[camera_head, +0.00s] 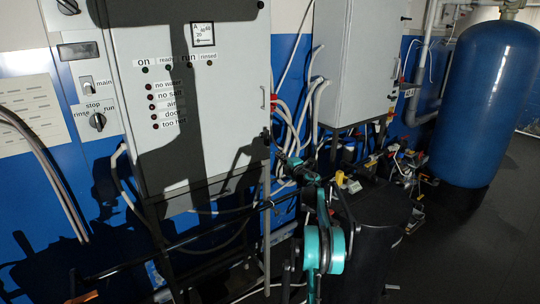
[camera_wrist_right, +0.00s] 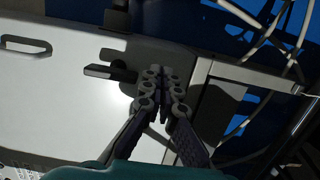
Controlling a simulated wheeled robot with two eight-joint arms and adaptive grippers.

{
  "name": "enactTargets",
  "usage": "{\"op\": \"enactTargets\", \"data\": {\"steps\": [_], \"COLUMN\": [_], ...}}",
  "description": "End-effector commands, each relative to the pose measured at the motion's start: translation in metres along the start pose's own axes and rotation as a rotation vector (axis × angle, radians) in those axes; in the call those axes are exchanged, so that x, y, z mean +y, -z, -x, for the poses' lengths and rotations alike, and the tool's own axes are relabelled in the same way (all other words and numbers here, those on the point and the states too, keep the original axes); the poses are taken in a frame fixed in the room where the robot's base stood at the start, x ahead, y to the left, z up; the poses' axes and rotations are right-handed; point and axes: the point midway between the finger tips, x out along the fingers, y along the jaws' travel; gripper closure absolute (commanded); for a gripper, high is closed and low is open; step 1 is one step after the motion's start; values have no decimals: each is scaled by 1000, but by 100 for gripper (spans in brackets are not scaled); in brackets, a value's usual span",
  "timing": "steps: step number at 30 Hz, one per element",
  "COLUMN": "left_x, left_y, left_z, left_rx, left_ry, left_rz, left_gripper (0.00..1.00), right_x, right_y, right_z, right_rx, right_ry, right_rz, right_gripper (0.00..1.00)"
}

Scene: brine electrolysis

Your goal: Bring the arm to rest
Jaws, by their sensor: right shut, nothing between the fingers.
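My right arm reaches up from the bottom centre of the head view, with teal joints. Its gripper (camera_head: 268,136) is near the lower right edge of the white control cabinet (camera_head: 185,80). In the right wrist view the two jointed fingers of the gripper (camera_wrist_right: 165,76) are together with nothing between them. They are in front of a white panel (camera_wrist_right: 60,95) and beside a dark handle (camera_wrist_right: 110,73). I cannot tell whether they touch it. My left gripper is not seen.
A second grey cabinet (camera_head: 357,60) stands right of the first, with white hoses (camera_head: 295,140) between them. A large blue tank (camera_head: 483,105) stands at the far right. Dark floor (camera_head: 465,245) is clear at the lower right. A switch panel (camera_head: 97,110) is at left.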

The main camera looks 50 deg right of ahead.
Motion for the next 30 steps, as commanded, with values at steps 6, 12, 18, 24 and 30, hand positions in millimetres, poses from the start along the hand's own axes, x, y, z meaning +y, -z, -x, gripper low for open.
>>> {"op": "enactTargets", "data": {"steps": [6, 12, 18, 24, 30], "left_x": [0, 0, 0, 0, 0], "left_y": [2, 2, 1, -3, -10], "left_z": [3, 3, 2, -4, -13], "left_rx": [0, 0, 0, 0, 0], "left_ry": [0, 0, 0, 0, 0], "left_rz": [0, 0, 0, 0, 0], "left_gripper": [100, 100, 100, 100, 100], "right_x": [1, 0, 6, 70, 134], "right_y": [-24, -28, -22, 41, 139], "right_z": [18, 21, 19, 12, 40], "right_rx": [-3, -1, -5, -56, -155], "right_ry": [0, 0, -6, -73, -111], "right_rz": [0, 0, -10, -143, -402], "right_gripper": [100, 100, 100, 100, 100]}}
